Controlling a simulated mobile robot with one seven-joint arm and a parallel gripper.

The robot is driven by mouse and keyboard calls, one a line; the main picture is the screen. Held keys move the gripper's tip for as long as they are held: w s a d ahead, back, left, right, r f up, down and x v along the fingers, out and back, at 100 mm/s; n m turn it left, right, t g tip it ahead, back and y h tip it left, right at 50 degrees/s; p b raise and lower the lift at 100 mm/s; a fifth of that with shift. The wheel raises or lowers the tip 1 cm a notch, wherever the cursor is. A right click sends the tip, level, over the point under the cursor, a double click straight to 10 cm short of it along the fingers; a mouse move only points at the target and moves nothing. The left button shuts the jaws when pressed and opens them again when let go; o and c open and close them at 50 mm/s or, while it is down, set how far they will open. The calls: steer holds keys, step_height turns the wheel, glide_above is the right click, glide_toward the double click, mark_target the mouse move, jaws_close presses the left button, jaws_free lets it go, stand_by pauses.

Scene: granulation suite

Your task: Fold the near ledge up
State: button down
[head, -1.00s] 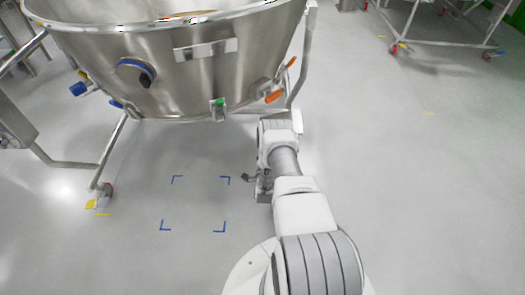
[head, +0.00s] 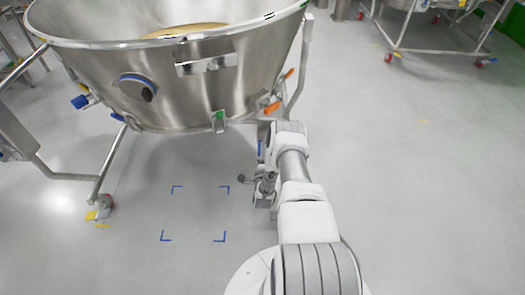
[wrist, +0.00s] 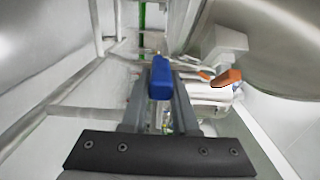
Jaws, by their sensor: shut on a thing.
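My gripper (wrist: 160,78) is shut on a blue handle (wrist: 161,80) in the wrist view, with one grey finger on each side. In the head view my arm reaches forward to just below the right side of a large steel vessel (head: 160,100). A small blue piece (head: 261,148) shows beside the arm's end there; the fingers are not clear in that view. I cannot make out which part is the near ledge. A flat steel plate (head: 207,63) projects from the vessel's front wall.
Orange handles (head: 271,109) are on the vessel's lower right; one shows in the wrist view (wrist: 226,77), close right of my gripper. A frame leg (head: 108,165) with a caster stands left. Blue corner marks (head: 228,189) outline bare floor.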

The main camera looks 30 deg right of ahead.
steer(key=shift+r, duration=0.15)
steer(key=c, duration=0.7)
jaws_free()
steer(key=shift+p+v, duration=2.85)
steer(key=shift+v, duration=5.85)
steer(key=shift+a, duration=0.2)
